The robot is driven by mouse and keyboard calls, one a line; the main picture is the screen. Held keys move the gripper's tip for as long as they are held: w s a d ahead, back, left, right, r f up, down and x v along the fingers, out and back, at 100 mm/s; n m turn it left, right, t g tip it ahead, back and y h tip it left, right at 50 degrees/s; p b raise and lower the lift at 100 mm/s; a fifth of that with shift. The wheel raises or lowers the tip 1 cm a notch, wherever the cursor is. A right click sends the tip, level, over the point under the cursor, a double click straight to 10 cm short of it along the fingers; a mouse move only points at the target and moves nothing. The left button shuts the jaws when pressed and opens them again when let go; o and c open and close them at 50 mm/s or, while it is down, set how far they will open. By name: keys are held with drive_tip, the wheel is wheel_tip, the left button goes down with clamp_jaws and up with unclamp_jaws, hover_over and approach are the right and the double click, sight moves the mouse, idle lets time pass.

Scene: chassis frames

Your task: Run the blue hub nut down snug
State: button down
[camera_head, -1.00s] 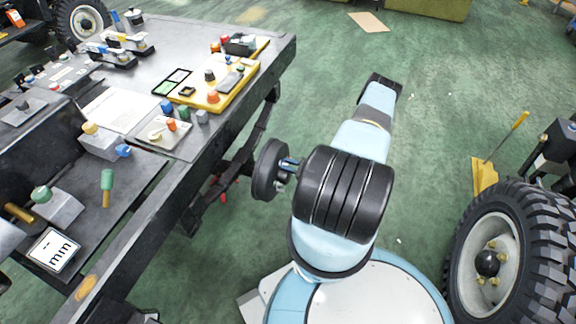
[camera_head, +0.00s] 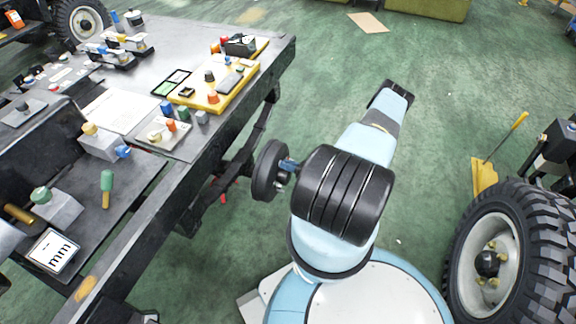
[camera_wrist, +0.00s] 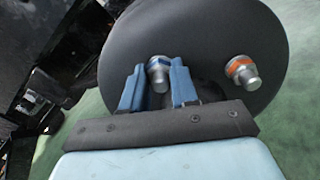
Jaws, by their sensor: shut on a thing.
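In the wrist view, the blue hub nut (camera_wrist: 159,76) is a metal stud-and-nut with a blue ring on the face of a dark round hub disc (camera_wrist: 215,35). My gripper (camera_wrist: 157,67) has its two blue fingers on either side of this nut and is shut on it. A second nut with an orange ring (camera_wrist: 241,70) sits to the right on the same disc, clear of my fingers. In the head view, the hub (camera_head: 267,170) shows nearly edge-on beside the bench, with my gripper (camera_head: 287,166) at its right side. Whether the nut is seated against the disc is hard to tell.
The long dark workbench (camera_head: 215,145) runs along the left, holding a yellow tray (camera_head: 225,95), a mm display (camera_head: 53,250) and small parts. A large tyred wheel (camera_head: 520,255) stands at the lower right. Green floor is open beyond my arm.

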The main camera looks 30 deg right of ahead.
drive_tip(key=shift+w+d+m, duration=0.1)
drive_tip(key=shift+d+m, duration=0.2)
drive_tip(key=shift+d, duration=0.05)
drive_tip(key=c, duration=1.2)
unclamp_jaws()
drive_tip(key=shift+o, duration=0.3)
drive_tip(key=shift+a, duration=0.15)
drive_tip(key=v, duration=1.4)
drive_tip(key=shift+w, duration=0.1)
